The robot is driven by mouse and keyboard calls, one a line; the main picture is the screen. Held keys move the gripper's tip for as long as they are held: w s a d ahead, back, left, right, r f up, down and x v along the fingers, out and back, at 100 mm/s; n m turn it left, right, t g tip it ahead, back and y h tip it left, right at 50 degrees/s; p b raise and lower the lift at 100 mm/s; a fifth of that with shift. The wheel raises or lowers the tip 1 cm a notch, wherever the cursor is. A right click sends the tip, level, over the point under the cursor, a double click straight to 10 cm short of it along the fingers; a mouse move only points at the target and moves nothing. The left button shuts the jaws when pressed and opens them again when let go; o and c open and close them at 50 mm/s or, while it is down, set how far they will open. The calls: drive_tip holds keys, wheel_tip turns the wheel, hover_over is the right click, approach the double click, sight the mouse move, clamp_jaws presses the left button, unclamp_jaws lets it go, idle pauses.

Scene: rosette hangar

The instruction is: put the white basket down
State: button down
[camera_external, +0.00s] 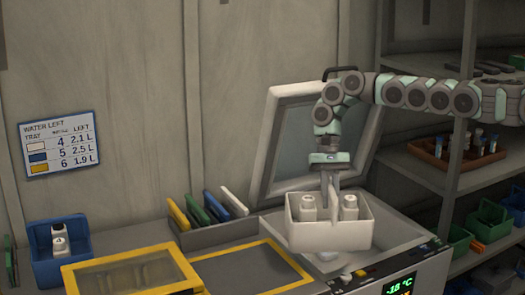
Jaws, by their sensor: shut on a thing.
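The white basket (330,236) hangs level under my gripper (329,174). It has an upright centre handle, and my gripper is shut on that handle from above. Two white bottles stand in the basket, a left one (308,207) and a right one (349,206). The basket is over the open chest unit (388,225), near its front side. Its underside is hidden, and I cannot tell whether it touches anything below.
The unit's raised lid (288,130) stands behind my gripper. A yellow-framed mat (245,275) lies to the left, beside a yellow-framed clear box (130,272). A blue bin (60,250) holds a white bottle. Shelves with a brown tray (455,152) and green bins stand at right.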

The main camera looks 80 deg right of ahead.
drive_tip(key=s+d+f+m+t+h+b, duration=0.1)
drive_tip(key=s+d+f+m+t+b, duration=0.35)
drive_tip(key=d, duration=0.75)
drive_tip(key=s+d+f+m+t+h+b, duration=0.2)
drive_tip(key=s+d+f+m+b, duration=0.35)
drive_tip(key=d+f+m, duration=0.4)
wheel_tip(320, 180, down, 18)
drive_tip(key=d+n+b, duration=0.1)
drive_tip(key=d+b, duration=0.1)
drive_tip(key=b, duration=0.1)
drive_tip(key=shift+r, duration=0.2)
drive_tip(key=shift+w+g, duration=0.1)
drive_tip(key=shift+g, duration=0.15)
drive_tip(key=c, duration=1.4)
unclamp_jaws()
drive_tip(key=shift+f, duration=0.15)
drive_tip(key=shift+o, duration=0.2)
drive_tip(key=p+v, duration=0.1)
drive_tip(key=v, duration=1.1)
drive_tip(key=shift+p, duration=0.35)
